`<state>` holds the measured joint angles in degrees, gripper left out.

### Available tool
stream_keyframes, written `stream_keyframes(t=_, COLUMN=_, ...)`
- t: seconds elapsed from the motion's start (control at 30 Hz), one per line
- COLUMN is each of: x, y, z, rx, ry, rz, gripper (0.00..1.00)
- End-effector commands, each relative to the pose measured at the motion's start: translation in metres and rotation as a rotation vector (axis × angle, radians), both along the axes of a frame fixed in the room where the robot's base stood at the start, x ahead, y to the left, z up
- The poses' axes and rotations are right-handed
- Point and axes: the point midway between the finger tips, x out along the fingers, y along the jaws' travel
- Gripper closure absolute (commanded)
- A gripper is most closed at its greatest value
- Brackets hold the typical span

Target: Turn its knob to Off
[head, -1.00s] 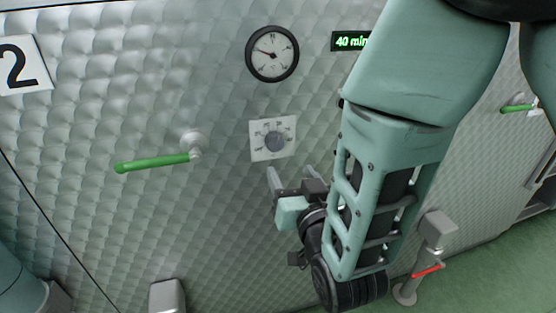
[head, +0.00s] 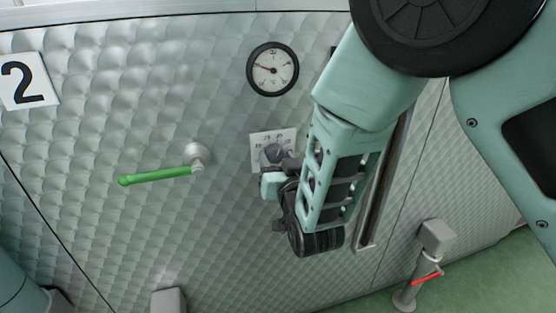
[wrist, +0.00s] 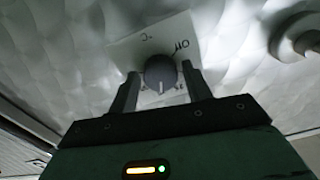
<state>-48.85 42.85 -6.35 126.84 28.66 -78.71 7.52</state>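The grey round knob (head: 273,151) sits on a white dial plate (head: 262,138) on the quilted metal wall, below a round gauge. In the wrist view the knob (wrist: 160,70) shows between the two fingers of my gripper (wrist: 163,85), with a narrow gap on each side. The fingers are open and reach toward the plate. The knob's white mark points to the picture's bottom, and the "Off" label is at its upper right there. In the head view my gripper (head: 279,168) covers the lower part of the plate.
A green lever handle (head: 157,176) sticks out left of the plate. The round gauge (head: 272,69) is above it, and a "2" sign (head: 28,81) is at far left. A grey post with a red handle (head: 425,279) stands at lower right.

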Motion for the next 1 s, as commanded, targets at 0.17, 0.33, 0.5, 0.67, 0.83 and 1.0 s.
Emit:
stream_keyframes(t=0.17, x=-0.0003, y=0.0000, z=0.0001, rx=0.000, ry=0.000, rz=0.000, gripper=0.85)
stream_keyframes(t=0.33, x=-0.0004, y=0.0000, z=0.0001, rx=-0.007, ry=-0.002, rz=0.000, gripper=0.85)
stream_keyframes(t=0.5, x=-0.0005, y=0.0000, z=0.0000, rx=-0.048, ry=-0.015, rz=0.000, gripper=0.85)
stream_keyframes(t=0.67, x=-0.0006, y=-0.0001, z=-0.0001, rx=-0.132, ry=-0.039, rz=0.000, gripper=0.85)
stream_keyframes(t=0.83, x=-0.0004, y=-0.0004, z=0.0002, rx=-0.268, ry=-0.079, rz=0.000, gripper=0.85)
stream_keyframes(t=1.0, x=-0.0007, y=-0.0003, z=0.0005, rx=-0.424, ry=-0.123, rz=0.001, gripper=0.85)
